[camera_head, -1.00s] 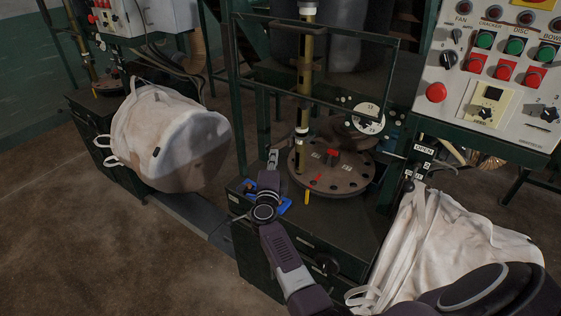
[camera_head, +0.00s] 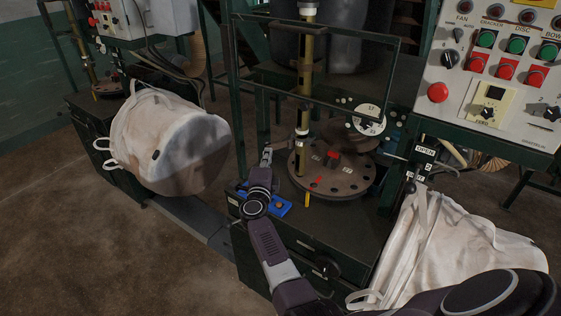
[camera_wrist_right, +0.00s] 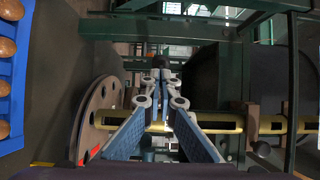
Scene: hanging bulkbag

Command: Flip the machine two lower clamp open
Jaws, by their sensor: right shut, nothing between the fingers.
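My right gripper (camera_head: 267,154) reaches in over the left edge of machine two's dark green cabinet (camera_head: 335,240), left of the round perforated disc (camera_head: 335,176). In the right wrist view the fingers (camera_wrist_right: 160,82) meet at their tips with nothing between them. The "OPEN" and "2" labels (camera_head: 425,151) are on the cabinet's right side, above a white bulk bag (camera_head: 455,245). A small black knob (camera_head: 409,187) shows beside them. I cannot tell for certain which part is the lower clamp. My left gripper is not in view.
A blue tray (camera_head: 281,209) with brown items lies beside my right wrist; it also shows in the wrist view (camera_wrist_right: 12,105). A yellow column (camera_head: 303,110) stands on the disc. Another bulk bag (camera_head: 165,140) hangs left. A control panel (camera_head: 495,75) is upper right.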

